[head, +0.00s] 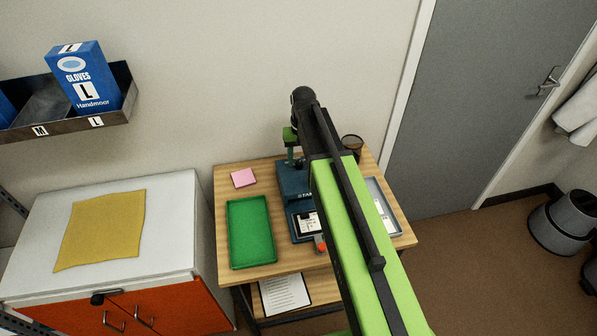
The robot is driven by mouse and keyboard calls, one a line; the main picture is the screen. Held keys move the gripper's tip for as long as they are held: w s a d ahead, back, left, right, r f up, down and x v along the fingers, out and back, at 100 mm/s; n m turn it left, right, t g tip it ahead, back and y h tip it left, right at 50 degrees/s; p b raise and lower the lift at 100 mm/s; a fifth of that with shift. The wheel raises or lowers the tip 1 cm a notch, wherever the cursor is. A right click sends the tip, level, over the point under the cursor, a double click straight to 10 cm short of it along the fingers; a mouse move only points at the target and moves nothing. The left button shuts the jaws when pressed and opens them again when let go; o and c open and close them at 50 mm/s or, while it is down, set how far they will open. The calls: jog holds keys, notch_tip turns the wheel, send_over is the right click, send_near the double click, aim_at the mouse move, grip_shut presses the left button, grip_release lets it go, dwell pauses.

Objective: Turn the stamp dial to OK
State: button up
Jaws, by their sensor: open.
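The dark blue stamp machine (290,180) stands on the small wooden table, with part of its lettering showing and its right side hidden behind my arm. A white label or card with dark print (308,224) lies at its front. A small red-orange part (320,243) shows at its front right edge, beside my arm. I cannot make out the dial or its setting. My gripper (291,150) hangs at the far end of my arm, over the back of the stamp machine, mostly hidden by the arm. It is open, and I see nothing held; whether it touches the machine is unclear.
A green tray (233,255) and a pink note pad (244,178) lie left on the table (228,184). A grey tray (402,232) and a dark round container (353,143) stand right.

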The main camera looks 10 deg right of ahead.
jog(key=shift+f, duration=0.6)
jog(key=shift+r, duration=0.15)
grip_shut()
